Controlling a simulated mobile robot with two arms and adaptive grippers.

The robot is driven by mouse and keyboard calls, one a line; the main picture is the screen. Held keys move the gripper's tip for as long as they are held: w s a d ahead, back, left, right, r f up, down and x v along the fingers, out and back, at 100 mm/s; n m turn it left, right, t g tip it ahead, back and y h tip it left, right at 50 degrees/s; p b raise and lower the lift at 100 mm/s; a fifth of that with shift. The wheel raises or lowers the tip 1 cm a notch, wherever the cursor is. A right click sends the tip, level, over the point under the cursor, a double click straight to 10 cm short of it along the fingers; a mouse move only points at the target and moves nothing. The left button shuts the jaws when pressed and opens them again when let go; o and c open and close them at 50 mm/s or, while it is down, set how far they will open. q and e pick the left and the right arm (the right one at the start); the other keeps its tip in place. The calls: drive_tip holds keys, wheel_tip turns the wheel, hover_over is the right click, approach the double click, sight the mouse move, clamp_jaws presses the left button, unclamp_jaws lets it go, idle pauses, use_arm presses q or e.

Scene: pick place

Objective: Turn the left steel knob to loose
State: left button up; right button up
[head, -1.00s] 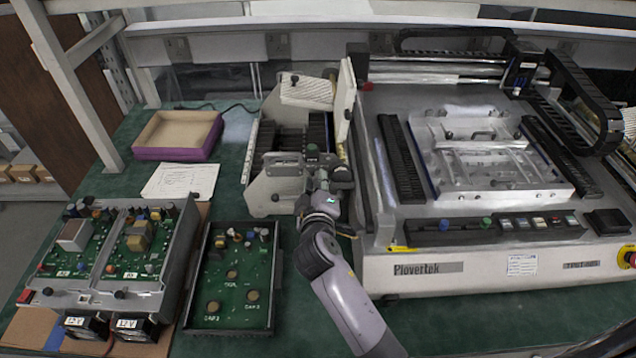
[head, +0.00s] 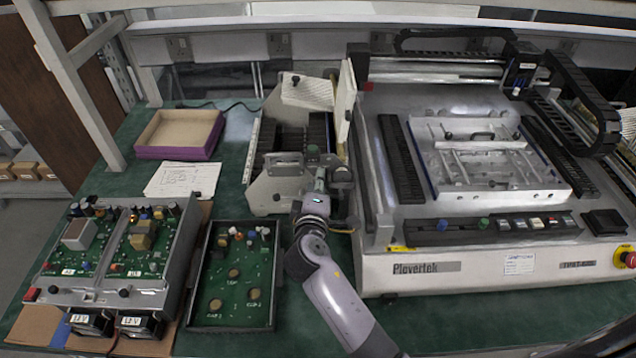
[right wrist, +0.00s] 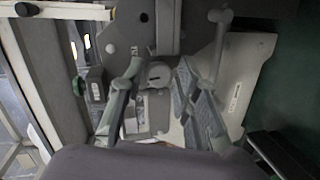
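In the right wrist view a small round slotted steel knob (right wrist: 158,73) sits on the grey face of the feeder unit. My right gripper (right wrist: 157,78) is open, with one finger on each side of this knob; I cannot tell whether they touch it. In the head view my right gripper (head: 321,178) is at the front right of the feeder unit (head: 275,186), and the steel knob is hidden there behind the gripper and wrist. I cannot tell which way the knob is turned. My left gripper is not in view.
The Plovertek machine (head: 480,270) stands close on the right. An open circuit board tray (head: 234,327) and a power supply unit (head: 55,296) lie to the left.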

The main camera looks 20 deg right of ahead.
drive_tip(key=shift+o, duration=0.9)
drive_tip(key=v, duration=1.2)
